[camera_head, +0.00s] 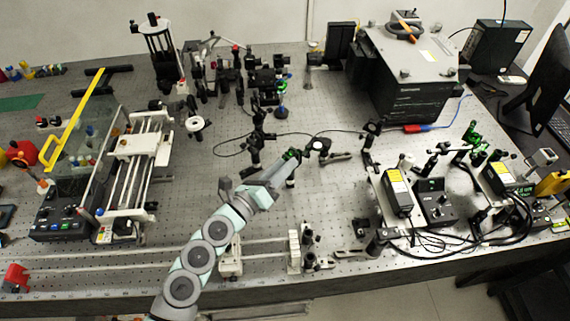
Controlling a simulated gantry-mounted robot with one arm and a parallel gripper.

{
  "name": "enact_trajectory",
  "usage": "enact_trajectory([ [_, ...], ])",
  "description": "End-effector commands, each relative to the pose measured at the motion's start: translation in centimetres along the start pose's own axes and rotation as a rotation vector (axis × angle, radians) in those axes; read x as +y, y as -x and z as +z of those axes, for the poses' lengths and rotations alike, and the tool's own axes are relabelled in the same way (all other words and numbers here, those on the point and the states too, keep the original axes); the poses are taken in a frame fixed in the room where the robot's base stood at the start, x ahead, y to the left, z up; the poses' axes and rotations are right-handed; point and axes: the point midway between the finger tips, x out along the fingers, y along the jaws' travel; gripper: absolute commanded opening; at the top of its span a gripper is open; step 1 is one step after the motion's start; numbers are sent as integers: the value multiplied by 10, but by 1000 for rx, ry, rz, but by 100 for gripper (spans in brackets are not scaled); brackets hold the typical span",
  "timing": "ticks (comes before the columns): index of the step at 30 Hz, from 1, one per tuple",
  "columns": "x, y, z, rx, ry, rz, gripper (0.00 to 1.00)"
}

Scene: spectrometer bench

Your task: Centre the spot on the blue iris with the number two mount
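My gripper (294,156) is at the end of my arm, near the middle of the bench. It is small and partly merged with the optics around it, so I cannot see whether its fingers are open or shut. A post mount with a pale round face (319,145) stands just right of it; I cannot tell whether they touch. A small blue part (281,112) shows low among the dark optics behind the gripper; I cannot tell whether it is the blue iris. No mount number is readable, and no light spot can be made out on an iris.
Dark post mounts stand close by, at left (255,150) and right (369,145). A large dark spectrometer box (405,85) stands at the back right. Laser units (397,192) and cables crowd the right. A rail stage (137,150) is at left. Bare breadboard (215,150) lies left of centre.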

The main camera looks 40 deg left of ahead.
Motion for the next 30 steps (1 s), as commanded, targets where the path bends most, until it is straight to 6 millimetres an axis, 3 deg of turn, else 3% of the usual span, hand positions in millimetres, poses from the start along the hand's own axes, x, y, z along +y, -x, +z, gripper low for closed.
enact_trajectory([
  [13, -1, -10, -1, 2, 1, -1, 37],
  [26, 0, -9, -1, 2, 1, -1, 2],
  [30, 0, -9, -1, 2, 1, -1, 0],
])
